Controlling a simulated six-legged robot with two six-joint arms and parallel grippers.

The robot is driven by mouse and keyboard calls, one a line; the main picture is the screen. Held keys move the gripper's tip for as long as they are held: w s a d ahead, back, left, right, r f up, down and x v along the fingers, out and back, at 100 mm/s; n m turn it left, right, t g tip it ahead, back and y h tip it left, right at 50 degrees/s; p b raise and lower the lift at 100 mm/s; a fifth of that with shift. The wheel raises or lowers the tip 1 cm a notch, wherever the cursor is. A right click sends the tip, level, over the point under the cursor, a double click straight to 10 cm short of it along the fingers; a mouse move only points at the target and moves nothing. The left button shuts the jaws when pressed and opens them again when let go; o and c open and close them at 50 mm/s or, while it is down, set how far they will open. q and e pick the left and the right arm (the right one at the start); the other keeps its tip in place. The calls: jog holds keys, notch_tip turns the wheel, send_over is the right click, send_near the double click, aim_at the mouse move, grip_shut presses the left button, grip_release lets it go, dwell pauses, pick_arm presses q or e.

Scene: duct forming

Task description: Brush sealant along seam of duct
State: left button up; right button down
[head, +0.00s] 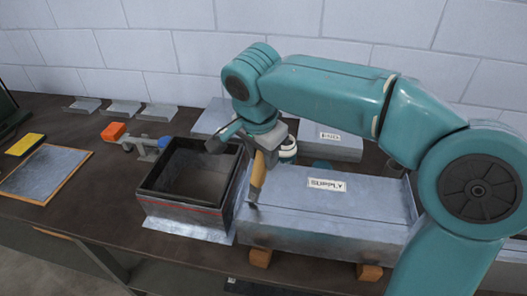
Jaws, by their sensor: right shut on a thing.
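The metal duct (325,219) labelled SUPPLY lies along the bench on wooden blocks, with a seam line running lengthwise on its top. My right gripper (264,148) is above the duct's left end, shut on a brush with a tan handle (258,175). The brush points down, and its dark tip is at the duct's left end near the top front edge; I cannot tell whether it touches. A white round container (288,149) is partly hidden behind the gripper. My left gripper is not in view.
An open square duct piece (190,215) with a red line stands just left of the duct. Another labelled metal piece (335,143) lies behind.

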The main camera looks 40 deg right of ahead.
jog(key=shift+s, duration=0.1)
dwell(0.3)
jog(key=shift+f, duration=0.2)
jog(key=shift+f+b, duration=0.1)
jog(key=shift+b, duration=0.2)
jog(key=shift+f, duration=0.2)
dwell(0.3)
jog(key=shift+d, duration=0.1)
